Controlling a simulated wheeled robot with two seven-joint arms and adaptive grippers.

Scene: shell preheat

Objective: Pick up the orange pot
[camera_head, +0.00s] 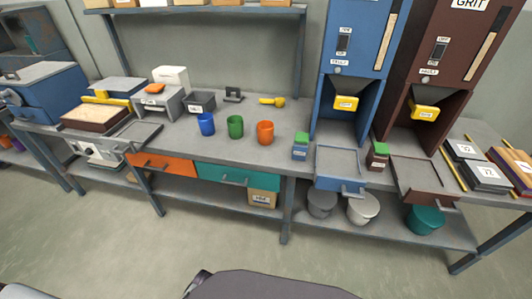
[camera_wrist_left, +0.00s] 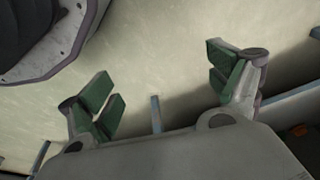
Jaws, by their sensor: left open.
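The orange pot (camera_head: 265,132) stands upright on the grey workbench (camera_head: 215,150) in the head view. It is the rightmost of a row of three pots, with a green pot (camera_head: 235,126) and a blue pot (camera_head: 206,124) to its left. In the left wrist view my left gripper (camera_wrist_left: 165,85) is open, its green-padded fingers wide apart with nothing between them. It hangs over the pale floor, away from the pots. Neither gripper shows in the head view, and the right one is in no view.
A blue machine (camera_head: 357,60) and a brown machine (camera_head: 432,60) stand right of the pots. A small blue container (camera_head: 300,152) with a green top sits between. A yellow scoop (camera_head: 272,101) lies behind the pots. Bench space before the pots is clear. An upper shelf (camera_head: 200,10) spans behind.

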